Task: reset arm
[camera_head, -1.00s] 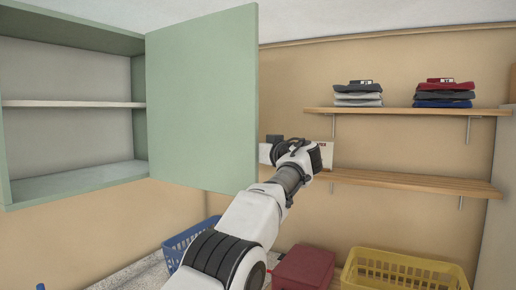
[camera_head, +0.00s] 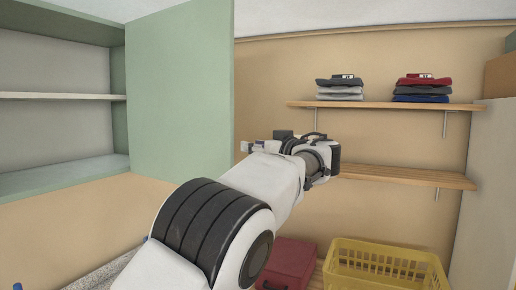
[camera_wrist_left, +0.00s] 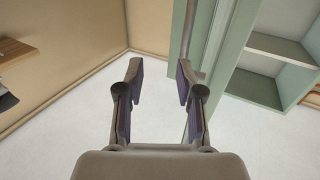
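My left arm reaches from the bottom of the head view up to the middle, with my left gripper (camera_head: 252,146) at its far end in front of the beige wall. In the left wrist view my left gripper (camera_wrist_left: 160,75) is open, its two dark fingers apart with nothing between them. The green cabinet door (camera_head: 180,90) stands open to the left of the gripper. It also shows in the left wrist view (camera_wrist_left: 213,70), behind the right-hand finger, with a grey bar-like handle (camera_wrist_left: 189,35) on it. My right gripper is not in view.
The green cabinet's shelf (camera_head: 55,96) is empty. Two wooden shelves hang on the wall; folded clothes (camera_head: 423,88) lie on the upper shelf (camera_head: 385,106), while the lower shelf (camera_head: 410,176) looks bare. A red box (camera_head: 290,262) and yellow basket (camera_head: 385,270) stand below.

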